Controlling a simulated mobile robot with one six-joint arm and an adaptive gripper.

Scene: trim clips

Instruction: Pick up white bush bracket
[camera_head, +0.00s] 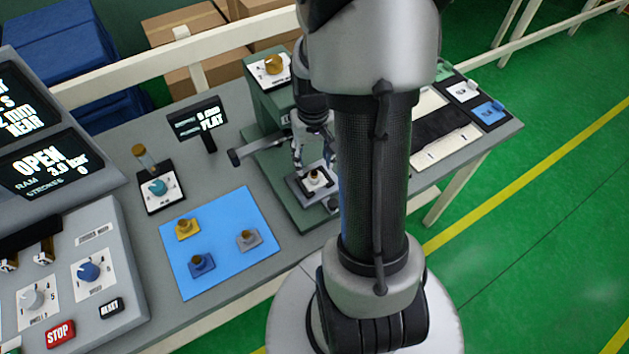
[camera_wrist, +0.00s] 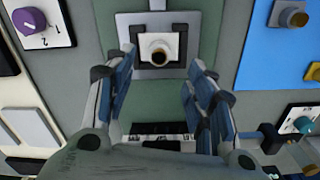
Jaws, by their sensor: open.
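The white bush bracket (camera_head: 315,179) sits in a dark-framed holder on the green press base. In the wrist view it is a white plate (camera_wrist: 160,43) with a round, dark-topped bush standing up in its middle. My gripper (camera_head: 314,150) is above the press base, close to the bracket. In the wrist view my gripper (camera_wrist: 158,78) has its two blue-padded fingers spread wide on either side, with empty space between them. The fingertips reach toward the bracket, and I cannot tell the remaining gap. My arm hides part of the press in the head view.
A blue mat (camera_head: 220,240) holds yellow, blue and grey brackets. The green press (camera_head: 270,95) stands behind my gripper, with a lever (camera_head: 240,157) to its left. A display sign (camera_head: 197,120) stands nearby. A control panel (camera_head: 70,280) fills the lower left.

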